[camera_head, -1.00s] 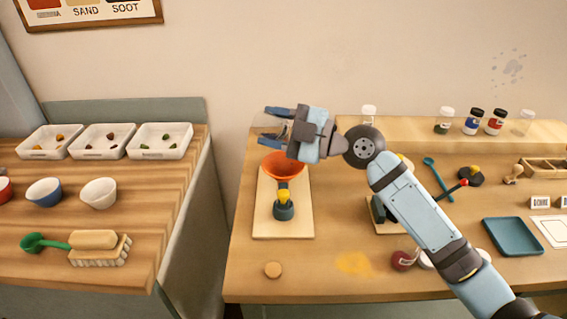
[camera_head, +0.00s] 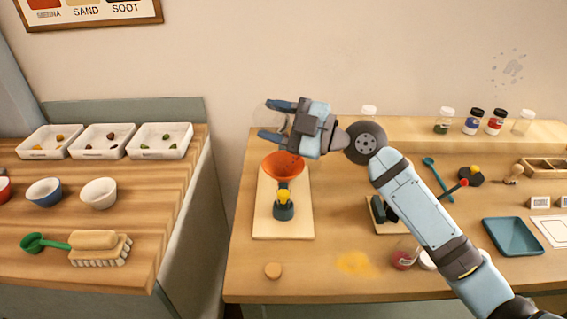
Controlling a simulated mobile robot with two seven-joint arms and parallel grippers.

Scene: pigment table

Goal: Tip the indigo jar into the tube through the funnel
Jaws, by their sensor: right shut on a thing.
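My right gripper (camera_head: 271,120) is above the orange funnel (camera_head: 283,168), a little to its left. It is shut on a clear glass jar (camera_head: 267,121), which looks tilted; its contents and mouth are hard to make out. I take this to be the indigo jar, though no indigo colour shows clearly. The funnel sits over the tube (camera_head: 284,197), which shows yellow and stands in a dark holder (camera_head: 283,211) on a pale board (camera_head: 265,229). My left gripper is not in view.
Several lidded jars (camera_head: 472,122) stand on the raised back shelf. A teal tray (camera_head: 512,237) lies right. A gap separates the left counter (camera_head: 145,262).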

